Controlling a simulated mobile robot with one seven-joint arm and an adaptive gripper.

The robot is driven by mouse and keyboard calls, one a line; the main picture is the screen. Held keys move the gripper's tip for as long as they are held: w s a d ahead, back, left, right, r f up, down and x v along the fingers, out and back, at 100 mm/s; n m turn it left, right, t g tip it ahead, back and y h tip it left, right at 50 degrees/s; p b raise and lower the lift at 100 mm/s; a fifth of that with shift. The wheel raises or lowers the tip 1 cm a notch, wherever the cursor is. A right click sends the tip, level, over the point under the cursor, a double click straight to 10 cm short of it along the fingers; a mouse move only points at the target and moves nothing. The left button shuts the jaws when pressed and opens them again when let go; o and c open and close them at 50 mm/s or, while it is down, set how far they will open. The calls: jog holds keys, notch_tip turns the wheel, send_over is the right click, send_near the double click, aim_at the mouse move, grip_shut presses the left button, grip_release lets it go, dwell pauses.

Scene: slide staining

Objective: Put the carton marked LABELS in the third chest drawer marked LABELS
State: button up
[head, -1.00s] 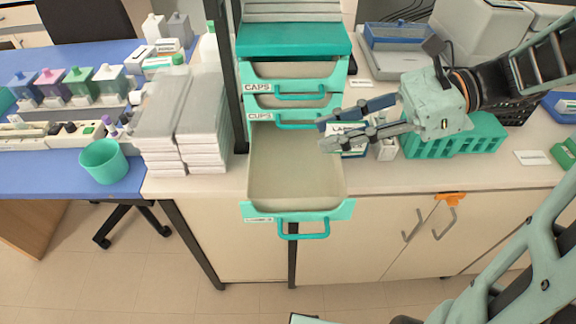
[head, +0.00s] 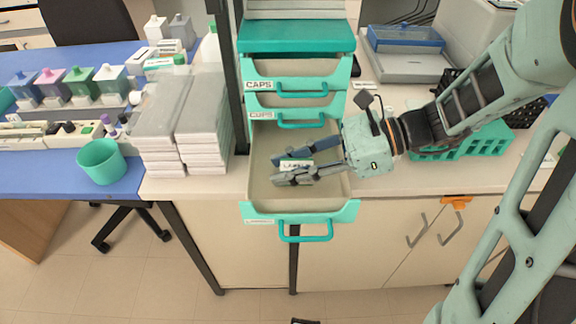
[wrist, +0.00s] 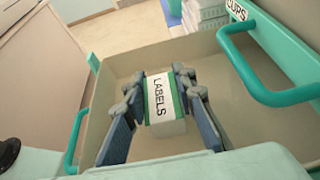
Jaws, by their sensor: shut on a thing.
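The LABELS carton (wrist: 160,97) is small and white with green bands. In the wrist view it sits between the two fingers of my gripper (wrist: 158,88), which is shut on it. In the head view my gripper (head: 285,171) reaches in from the right over the open third drawer (head: 262,194), and the carton (head: 296,163) is partly hidden by the fingers. The drawer is pulled well out, with a beige inside that looks empty, a teal front and a handle (head: 305,235). It also shows in the wrist view (wrist: 107,88). I cannot tell whether the carton touches the drawer floor.
The shut CAPS drawer (head: 300,72) and CUPS drawer (head: 300,103) are above. Their handles stick out; one handle (wrist: 265,90) is close at right in the wrist view. Stacked white boxes (head: 185,125) stand left of the chest. A teal rack (head: 485,140) stands to the right.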

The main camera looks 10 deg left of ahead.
jog(key=shift+f, duration=0.15)
jog(key=o, duration=1)
jog(key=shift+o, duration=0.2)
jog(key=shift+r, duration=0.25)
jog(key=p+v, duration=0.1)
jog(key=v, duration=1.1)
jog(key=shift+f, duration=0.1)
